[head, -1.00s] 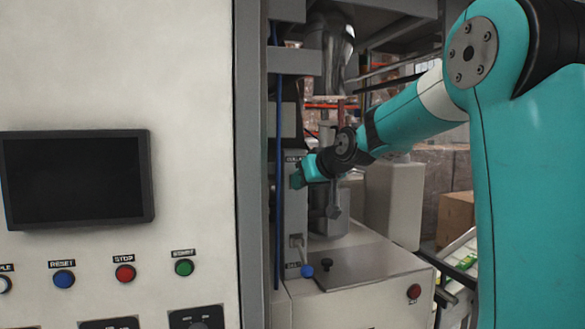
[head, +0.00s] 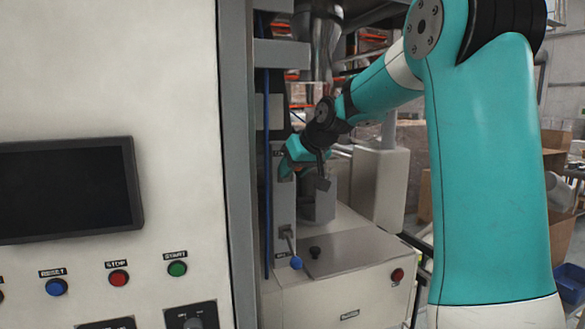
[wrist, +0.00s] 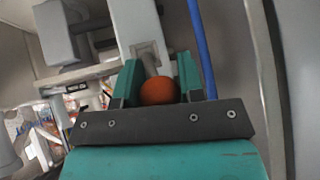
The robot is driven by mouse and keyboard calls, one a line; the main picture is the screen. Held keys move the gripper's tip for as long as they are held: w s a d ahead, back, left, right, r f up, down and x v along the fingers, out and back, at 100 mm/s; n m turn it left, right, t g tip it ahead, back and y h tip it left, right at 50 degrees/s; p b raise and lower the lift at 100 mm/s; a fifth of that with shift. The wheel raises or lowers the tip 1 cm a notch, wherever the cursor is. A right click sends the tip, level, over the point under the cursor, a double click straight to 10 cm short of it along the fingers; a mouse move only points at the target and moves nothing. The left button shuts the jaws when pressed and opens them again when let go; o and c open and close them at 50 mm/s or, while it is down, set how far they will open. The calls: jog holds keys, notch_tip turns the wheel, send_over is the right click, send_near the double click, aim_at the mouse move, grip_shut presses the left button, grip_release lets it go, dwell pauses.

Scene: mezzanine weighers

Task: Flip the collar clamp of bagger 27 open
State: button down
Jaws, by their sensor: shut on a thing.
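In the wrist view my gripper (wrist: 158,88) is shut on an orange ball knob (wrist: 158,94), one green jaw on each side. The knob sits on a short grey stem that comes out of a square slot in a light post (wrist: 138,25). In the head view my gripper (head: 286,167) is at the upper part of the same narrow grey post (head: 283,209), beside a label that is mostly covered. The knob is almost wholly hidden there by the gripper. I cannot read a bagger number.
A lever with a blue knob (head: 296,262) sticks out lower on the post. A cabinet with a dark screen (head: 68,190) fills the left. A blue cable (head: 267,200) runs beside the post.

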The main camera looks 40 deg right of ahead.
jog(key=shift+r, duration=0.1)
jog(key=c, duration=0.8)
grip_release()
jog(key=shift+o, duration=0.2)
jog(key=b+v, duration=0.3)
jog(key=v, duration=1.4)
jog(key=shift+s+a, duration=0.1)
jog(key=shift+a, duration=0.05)
